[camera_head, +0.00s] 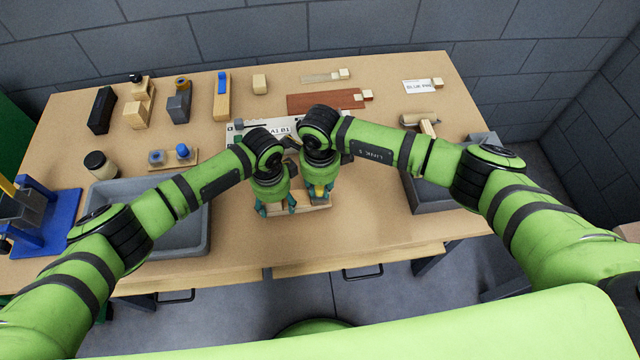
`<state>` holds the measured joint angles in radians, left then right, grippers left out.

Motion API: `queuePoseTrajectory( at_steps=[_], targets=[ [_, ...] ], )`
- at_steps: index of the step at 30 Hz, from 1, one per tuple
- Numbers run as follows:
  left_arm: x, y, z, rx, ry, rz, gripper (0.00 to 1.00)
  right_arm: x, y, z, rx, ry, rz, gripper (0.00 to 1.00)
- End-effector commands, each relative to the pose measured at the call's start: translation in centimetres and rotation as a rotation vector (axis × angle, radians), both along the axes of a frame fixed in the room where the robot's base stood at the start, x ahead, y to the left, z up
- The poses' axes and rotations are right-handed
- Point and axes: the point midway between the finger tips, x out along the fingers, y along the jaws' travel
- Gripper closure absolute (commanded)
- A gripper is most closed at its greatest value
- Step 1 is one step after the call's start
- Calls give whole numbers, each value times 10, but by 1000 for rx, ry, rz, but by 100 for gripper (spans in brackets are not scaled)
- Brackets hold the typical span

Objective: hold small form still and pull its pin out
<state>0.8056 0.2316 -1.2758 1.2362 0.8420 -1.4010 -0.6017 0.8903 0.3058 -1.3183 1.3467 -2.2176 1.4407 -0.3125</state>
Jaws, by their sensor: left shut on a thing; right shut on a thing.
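The small form, a pale wooden piece (299,202), lies near the front middle of the table, partly hidden under both my grippers. My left gripper (277,208) points down and is shut on the left part of the form. My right gripper (318,194) points down beside it, over the right part. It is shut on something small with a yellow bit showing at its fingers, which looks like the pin. The fingers hide most of it, and I cannot tell whether the pin is still inside the form.
A grey tray (198,240) stands left and a dark grey bin (427,197) right. A labelled white sheet (238,137) and a red-brown board (325,101) lie behind my grippers. Several blocks and tools line the back left. Bare tabletop lies in front.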

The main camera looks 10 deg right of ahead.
Motion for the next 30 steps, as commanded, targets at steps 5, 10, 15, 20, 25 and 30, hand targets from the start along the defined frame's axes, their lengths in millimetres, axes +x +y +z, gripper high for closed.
queuePoseTrajectory(
  at_steps=[5,10,15,20,25,30],
  targets=[
    [-5,4,-7,12,13,3,71,0,-2,5,-6,2,-2,100],
    [-5,4,-7,12,13,3,71,1,-2,13,-4,-1,-1,100],
    [-5,4,-7,12,13,4,71,0,-2,20,-4,0,-1,100],
    [-5,4,-7,12,13,4,71,0,-1,26,-3,1,-2,100],
    [-5,4,-7,12,12,3,71,0,-1,33,-2,-1,-1,100],
    [-5,4,-7,12,12,3,71,0,-1,37,-3,0,-1,100]
  ],
)
